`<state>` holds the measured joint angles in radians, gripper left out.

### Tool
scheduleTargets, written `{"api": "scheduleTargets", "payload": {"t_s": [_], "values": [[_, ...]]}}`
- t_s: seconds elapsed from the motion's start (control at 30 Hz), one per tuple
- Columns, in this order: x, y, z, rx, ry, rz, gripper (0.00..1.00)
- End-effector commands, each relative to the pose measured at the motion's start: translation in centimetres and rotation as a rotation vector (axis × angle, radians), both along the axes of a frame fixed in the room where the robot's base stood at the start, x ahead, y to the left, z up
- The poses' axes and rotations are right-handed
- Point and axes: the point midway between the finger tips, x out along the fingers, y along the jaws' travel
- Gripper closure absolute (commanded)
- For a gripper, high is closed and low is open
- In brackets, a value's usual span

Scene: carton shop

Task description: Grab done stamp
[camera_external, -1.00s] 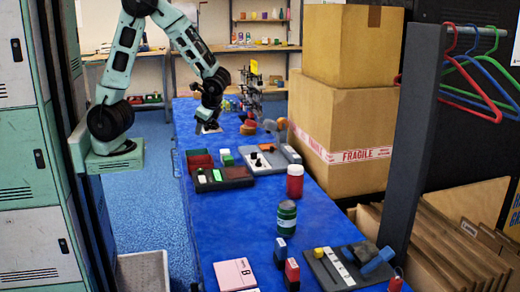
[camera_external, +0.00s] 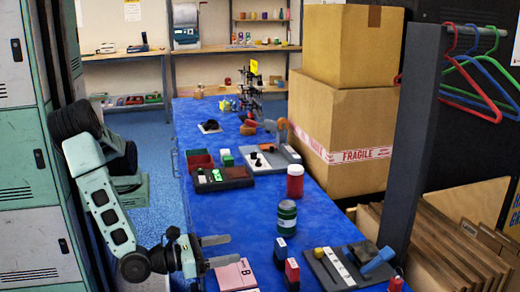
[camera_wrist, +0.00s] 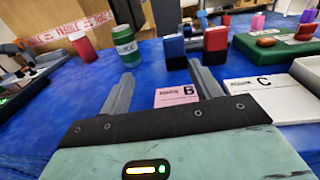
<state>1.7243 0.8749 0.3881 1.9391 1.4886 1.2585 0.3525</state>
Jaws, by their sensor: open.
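My gripper (camera_external: 231,249) is open and empty over the near left edge of the blue table, pointing right. Its fingers also show in the wrist view (camera_wrist: 160,78). Ahead of it stand two upright block-shaped stamps: a blue one (camera_external: 280,251), also in the wrist view (camera_wrist: 174,50), and a red one (camera_external: 292,272), also in the wrist view (camera_wrist: 215,40). Both have small pale labels too small to read, so I cannot tell which is the done stamp. A pink card marked B (camera_external: 235,275) lies just below the gripper, and shows between the fingers in the wrist view (camera_wrist: 177,96).
A green jar (camera_external: 287,218) and a red jar (camera_external: 295,181) stand beyond the stamps. A grey tray with a blue-handled tool (camera_external: 345,268) is to the right. A white card marked C (camera_wrist: 265,84) lies right in the wrist view. Dark trays (camera_external: 224,183) sit farther back.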

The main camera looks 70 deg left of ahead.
Motion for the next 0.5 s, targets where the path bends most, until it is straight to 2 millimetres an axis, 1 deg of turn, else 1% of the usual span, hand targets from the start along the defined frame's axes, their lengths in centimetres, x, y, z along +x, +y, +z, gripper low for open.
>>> {"api": "scheduleTargets", "payload": {"t_s": [0.03, 0.07, 0.1, 0.17, 0.27, 0.5], "values": [[-1.0, -1.0, -0.5, 0.013, -0.014, -0.035, 0.36], [-1.4, -1.3, -0.6, 0.017, -0.020, -0.047, 0.36], [-1.6, -1.7, -0.6, 0.020, -0.025, -0.060, 0.36], [-1.4, -1.9, -0.6, 0.023, -0.029, -0.068, 0.36], [0.2, -1.8, -0.6, 0.022, -0.028, -0.065, 0.36], [5.2, -1.8, -0.7, 0.022, -0.027, -0.064, 0.36]]}}
